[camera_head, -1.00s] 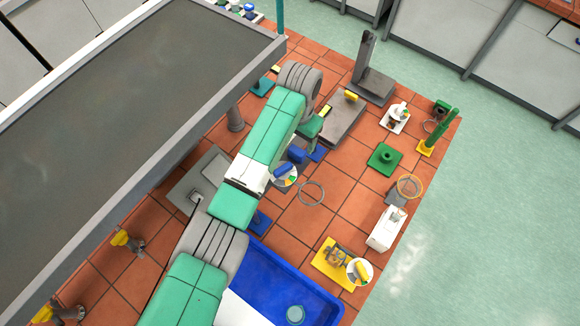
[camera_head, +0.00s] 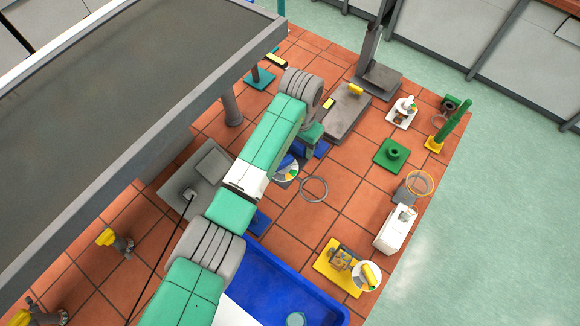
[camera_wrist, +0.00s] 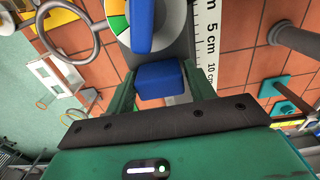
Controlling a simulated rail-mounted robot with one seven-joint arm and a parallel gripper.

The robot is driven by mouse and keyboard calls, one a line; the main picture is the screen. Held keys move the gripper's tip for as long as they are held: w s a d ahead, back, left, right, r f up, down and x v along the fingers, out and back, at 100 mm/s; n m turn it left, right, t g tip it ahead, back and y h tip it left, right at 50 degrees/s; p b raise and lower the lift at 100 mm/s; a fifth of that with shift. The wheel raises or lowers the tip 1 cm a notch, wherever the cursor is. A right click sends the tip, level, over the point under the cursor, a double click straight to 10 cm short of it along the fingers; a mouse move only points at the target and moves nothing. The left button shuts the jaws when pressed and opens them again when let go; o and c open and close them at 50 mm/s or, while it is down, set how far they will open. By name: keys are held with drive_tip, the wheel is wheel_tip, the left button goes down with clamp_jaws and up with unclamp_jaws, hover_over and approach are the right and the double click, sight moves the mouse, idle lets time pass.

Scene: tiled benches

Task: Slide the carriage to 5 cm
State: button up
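In the wrist view a blue block (camera_wrist: 160,80), which looks like the carriage's handle, sits between the two fingers of my gripper (camera_wrist: 161,88). The fingers flank it closely on both sides and appear to touch it. A white scale (camera_wrist: 206,25) runs along the right, marked 5 cm and 10 cm. In the picture the block is about level with the 10 cm mark; its exact reading cannot be told. In the head view my arm hides most of the slide, and a little blue shows by my gripper (camera_head: 308,148).
A dial with coloured sectors and a blue part (camera_wrist: 142,25) lies just beyond the block. A grey ring (camera_head: 314,189) is beside it. A green stand (camera_head: 391,155), a grey platform (camera_head: 345,112) and a blue tray (camera_head: 270,285) share the tiled bench. A dark raised panel (camera_head: 120,110) overhangs the left.

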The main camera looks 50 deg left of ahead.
drive_tip(key=c, duration=0.7)
drive_tip(key=shift+w+a+b, duration=0.15)
drive_tip(key=shift+w+b, duration=0.55)
drive_tip(key=shift+w, duration=0.05)
drive_tip(key=shift+w+a+b, duration=0.15)
drive_tip(key=shift+w+b, duration=0.5)
drive_tip(key=shift+w, duration=0.05)
drive_tip(key=shift+w+f, duration=0.1)
drive_tip(key=shift+w+a+b, duration=0.15)
drive_tip(key=shift+w+b, duration=0.45)
drive_tip(key=shift+b, duration=0.4)
drive_tip(key=o, duration=1.2)
drive_tip(key=shift+c, duration=0.2)
